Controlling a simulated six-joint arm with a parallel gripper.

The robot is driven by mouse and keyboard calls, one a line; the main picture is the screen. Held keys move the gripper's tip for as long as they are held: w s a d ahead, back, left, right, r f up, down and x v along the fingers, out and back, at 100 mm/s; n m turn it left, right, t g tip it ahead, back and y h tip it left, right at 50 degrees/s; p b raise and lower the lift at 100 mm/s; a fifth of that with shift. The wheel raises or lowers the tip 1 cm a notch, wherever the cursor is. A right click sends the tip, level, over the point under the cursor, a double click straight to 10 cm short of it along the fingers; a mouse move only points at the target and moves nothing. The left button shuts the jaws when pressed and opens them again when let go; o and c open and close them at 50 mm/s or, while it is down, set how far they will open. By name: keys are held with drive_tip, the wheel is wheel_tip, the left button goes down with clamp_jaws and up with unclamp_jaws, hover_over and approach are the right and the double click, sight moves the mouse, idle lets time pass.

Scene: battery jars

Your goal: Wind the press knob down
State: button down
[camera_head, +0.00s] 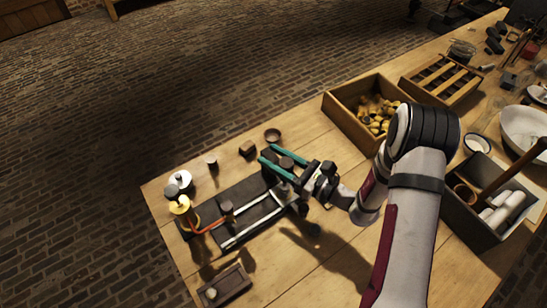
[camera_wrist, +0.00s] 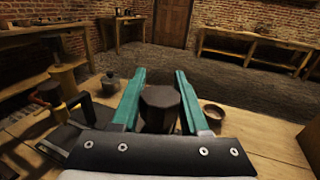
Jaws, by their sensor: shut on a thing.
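In the wrist view the knob (camera_wrist: 160,97) stands upright between two teal fingers. My gripper (camera_head: 267,154) is shut on the knob, one finger on each side; it also shows in the wrist view (camera_wrist: 160,78). The fingers hide part of the knob's sides, and the gripper body hides its lower part and some of the press.
A small tray (camera_head: 236,288) is in front. A wooden crate (camera_head: 345,118) stands right of my gripper.

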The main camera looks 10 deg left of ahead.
drive_tip(key=m+t+h, duration=0.4)
drive_tip(key=t, duration=0.1)
drive_tip(key=w+d+m+t+h, duration=0.1)
drive_tip(key=m+t+h, duration=0.1)
drive_tip(key=shift+h, duration=0.3)
drive_tip(key=shift+w+d+m+t+h, duration=0.15)
drive_tip(key=shift+m+t+h, duration=0.3)
drive_tip(key=shift+m+h, duration=0.3)
drive_tip(key=shift+w+d+m+t+h, duration=0.15)
drive_tip(key=shift+m+t+h, duration=0.35)
drive_tip(key=shift+h, duration=0.5)
drive_tip(key=shift+w+d+m+t+h, duration=0.1)
drive_tip(key=shift+d+m+t+h, duration=0.2)
drive_tip(key=shift+m+h, duration=0.5)
drive_tip(key=shift+h, duration=0.35)
drive_tip(key=shift+c, duration=2.1)
unclamp_jaws()
